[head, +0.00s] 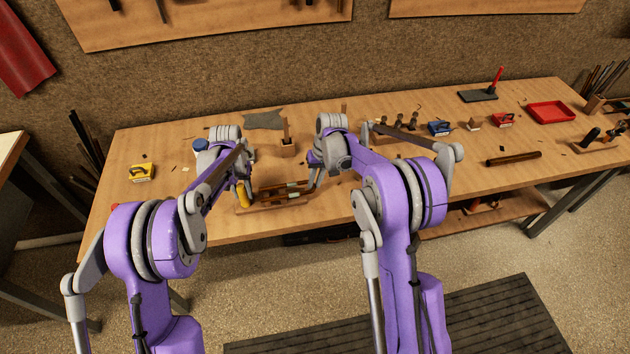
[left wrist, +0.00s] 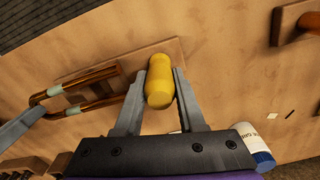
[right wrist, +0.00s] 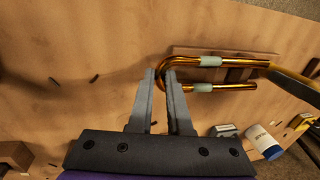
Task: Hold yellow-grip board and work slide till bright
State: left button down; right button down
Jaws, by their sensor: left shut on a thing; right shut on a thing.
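The wooden board (head: 243,209) lies at the front edge of the bench and shows in the left wrist view (left wrist: 125,62). My left gripper (head: 243,183) is shut on the board's upright yellow grip (left wrist: 160,88). The slide (right wrist: 238,63) is a U-shaped brass tube with pale green bands, lying along the board. Its tubes look orange-brown with darker stretches in the left wrist view (left wrist: 92,79). My right gripper (right wrist: 163,76) is shut on the slide's curved end, at the board's right in the head view. The fingertips partly hide that curve.
A blue-and-white can (left wrist: 256,150) stands near the left gripper. A wooden block with a peg (head: 288,148) is behind the board. Tools, a red tray (head: 551,112) and a dark rod (head: 513,158) lie to the right.

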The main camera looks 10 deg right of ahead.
jog(key=shift+a, duration=1.5)
jog(key=c, duration=0.8)
grip_release()
jog(key=shift+d, duration=0.1)
jog(key=shift+c, duration=0.2)
notch_tip(320, 180, up, 12)
jog(key=d, duration=0.2)
jog(key=shift+d, duration=0.15)
jog(key=shift+f, duration=0.1)
